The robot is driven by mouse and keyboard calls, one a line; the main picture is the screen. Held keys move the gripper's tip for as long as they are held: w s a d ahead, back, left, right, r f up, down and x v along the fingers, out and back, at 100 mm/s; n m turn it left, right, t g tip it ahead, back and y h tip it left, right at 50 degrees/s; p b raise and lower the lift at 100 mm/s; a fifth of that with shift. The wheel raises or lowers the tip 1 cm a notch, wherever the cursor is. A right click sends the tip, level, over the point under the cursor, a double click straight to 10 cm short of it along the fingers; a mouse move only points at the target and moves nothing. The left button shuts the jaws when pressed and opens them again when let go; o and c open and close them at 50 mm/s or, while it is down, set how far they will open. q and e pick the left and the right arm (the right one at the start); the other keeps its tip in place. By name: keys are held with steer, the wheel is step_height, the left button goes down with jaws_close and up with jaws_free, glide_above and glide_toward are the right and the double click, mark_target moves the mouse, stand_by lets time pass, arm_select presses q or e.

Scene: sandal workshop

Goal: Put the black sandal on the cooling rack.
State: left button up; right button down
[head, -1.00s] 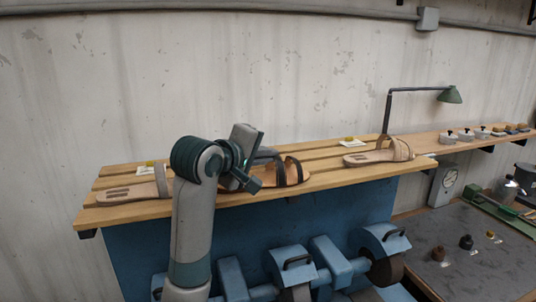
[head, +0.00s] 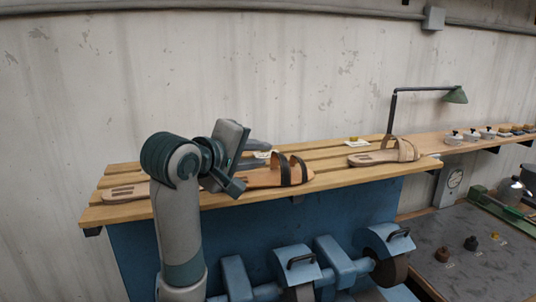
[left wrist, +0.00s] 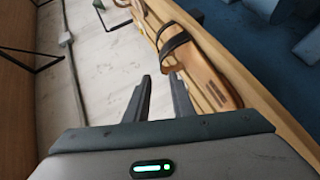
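The black sandal (head: 295,172), with a tan sole and dark straps, lies flat on the slatted wooden rack (head: 335,180), which I take for the cooling rack, near its front edge. Part of its sole is hidden behind my left gripper in the head view. My left gripper (head: 264,153) is beside the heel end of the sandal. In the left wrist view its two fingers (left wrist: 161,88) are apart with nothing between them, and the sandal (left wrist: 203,76) is to their right, clear of their gap. My right gripper is in neither view.
A beige sandal (head: 388,153) lies to the right on the rack; another (head: 125,192) is at the left, partly behind my arm. A green lamp (head: 455,95) stands behind. Blue machines with wheels (head: 295,262) are below the rack. Small cards lie at the back.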

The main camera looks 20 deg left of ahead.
arm_select(q)
steer(key=shift+v, duration=2.8)
